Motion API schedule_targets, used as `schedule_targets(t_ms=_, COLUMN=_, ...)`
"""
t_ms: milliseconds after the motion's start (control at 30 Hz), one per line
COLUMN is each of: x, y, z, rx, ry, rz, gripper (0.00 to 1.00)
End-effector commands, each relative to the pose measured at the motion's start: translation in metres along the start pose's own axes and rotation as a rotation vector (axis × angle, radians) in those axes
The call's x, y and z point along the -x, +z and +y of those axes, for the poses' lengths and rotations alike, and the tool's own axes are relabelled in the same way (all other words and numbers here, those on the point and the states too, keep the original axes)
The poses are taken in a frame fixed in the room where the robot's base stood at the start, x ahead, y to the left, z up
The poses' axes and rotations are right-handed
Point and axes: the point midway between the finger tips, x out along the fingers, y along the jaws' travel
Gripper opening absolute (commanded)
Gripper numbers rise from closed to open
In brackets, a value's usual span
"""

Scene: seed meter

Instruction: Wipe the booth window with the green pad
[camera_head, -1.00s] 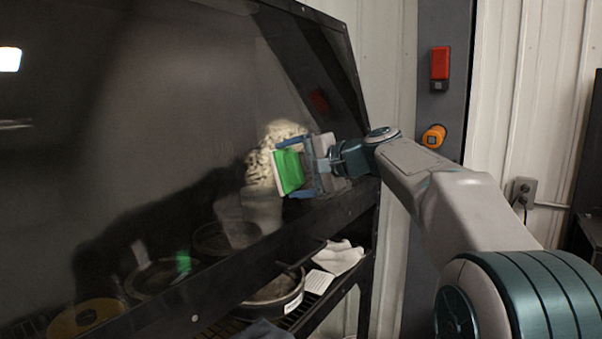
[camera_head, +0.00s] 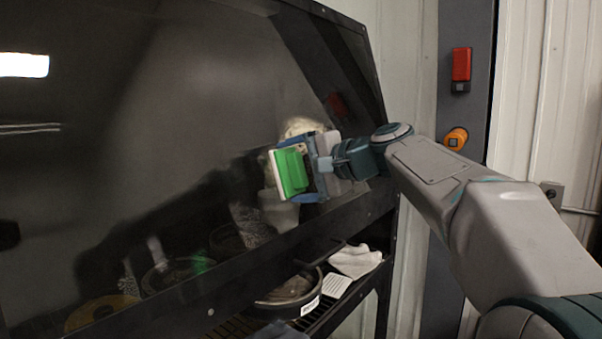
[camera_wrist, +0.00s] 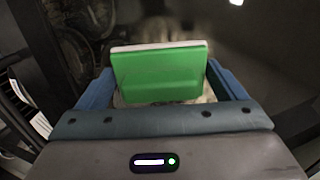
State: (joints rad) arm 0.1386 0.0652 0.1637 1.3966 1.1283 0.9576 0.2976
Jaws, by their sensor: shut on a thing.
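The green pad (camera_head: 291,173) has a white layer on its face and is held upright in front of the booth window (camera_head: 190,100). My gripper (camera_head: 305,172) is shut on the pad, one blue finger at each side. In the wrist view the pad (camera_wrist: 160,76) sits between the blue fingers of my gripper (camera_wrist: 160,88). The window is a large dark, glossy pane in a black frame, with reflections on it. A pale smudgy patch (camera_head: 300,127) shows behind the pad, partly hidden by it. I cannot tell whether the pad touches the pane.
A shelf below the window holds a round dark pan (camera_head: 288,290) and a white cloth (camera_head: 355,261). Further round pans show dimly through the pane. A red box (camera_head: 461,65) and an orange button (camera_head: 455,139) are on the grey post at right.

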Motion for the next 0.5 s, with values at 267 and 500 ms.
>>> schedule_targets(t_ms=267, x=-0.003, y=0.026, z=-0.001, rx=0.003, ry=-0.002, rz=-0.002, gripper=0.69)
schedule_targets(t_ms=500, x=-0.003, y=0.033, z=-0.006, rx=0.001, ry=-0.001, rz=-0.003, gripper=0.69)
